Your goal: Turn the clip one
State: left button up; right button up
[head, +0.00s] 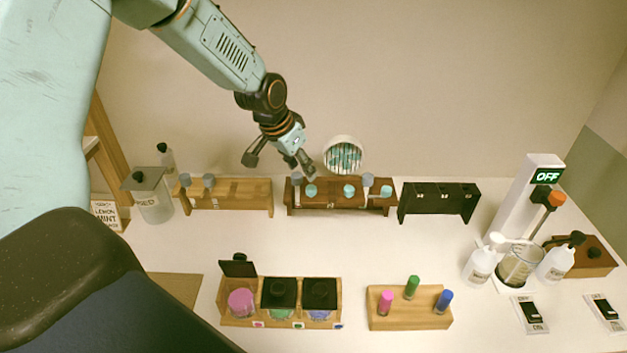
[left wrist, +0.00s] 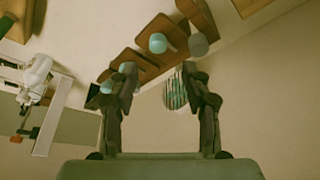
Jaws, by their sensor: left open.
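My left gripper (head: 279,168) is open and empty, in the air just above and behind the left end of the dark wood rack (head: 333,208). The rack holds several vials with grey or teal caps, including a grey-capped vial (head: 297,180) near my right-hand finger and a teal cap (head: 349,190) in the middle. In the left wrist view, my two fingers (left wrist: 162,78) stand apart, with a teal cap (left wrist: 158,43) and a grey cap (left wrist: 198,45) beyond them. I cannot make out which part is the clip. My right gripper is not in view.
A light wood rack (head: 230,194) with grey-capped vials stands left, an empty black rack (head: 438,200) right. A round teal-striped piece (head: 344,156) is behind. In front are a jar box (head: 281,302) and a bottle stand (head: 409,308). A device reading OFF (head: 530,195) stands right.

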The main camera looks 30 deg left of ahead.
aim_at(311, 187)
pick_arm(q)
jog(key=shift+w+d+f+b, duration=0.2)
jog(key=shift+d+f, duration=0.1)
jog(key=shift+f, duration=0.35)
jog(key=shift+w+d+f+b, duration=0.15)
jog(key=shift+w+d+f, duration=0.1)
jog(key=shift+f, duration=0.35)
jog(key=f, duration=0.1)
jog(key=f+b, duration=0.1)
jog(key=f, duration=0.2)
jog(key=shift+w+a, duration=0.4)
jog(key=shift+w+d+f+b, duration=0.15)
jog(key=shift+w+f+b, duration=0.05)
jog(key=shift+w+b, duration=0.1)
jog(key=shift+w+d+f, duration=0.1)
jog(key=shift+w+d, duration=0.15)
jog(key=shift+d, duration=0.1)
jog(key=shift+s, duration=0.2)
jog(key=shift+s+a, duration=0.15)
jog(key=shift+a, duration=0.15)
jog(key=shift+c, duration=1.9)
jog(key=shift+w+d, duration=0.15)
jog(key=shift+w, duration=0.1)
jog(key=shift+c, duration=1.4)
jog(key=shift+d, duration=0.1)
jog(key=shift+c, duration=0.8)
grip_shut()
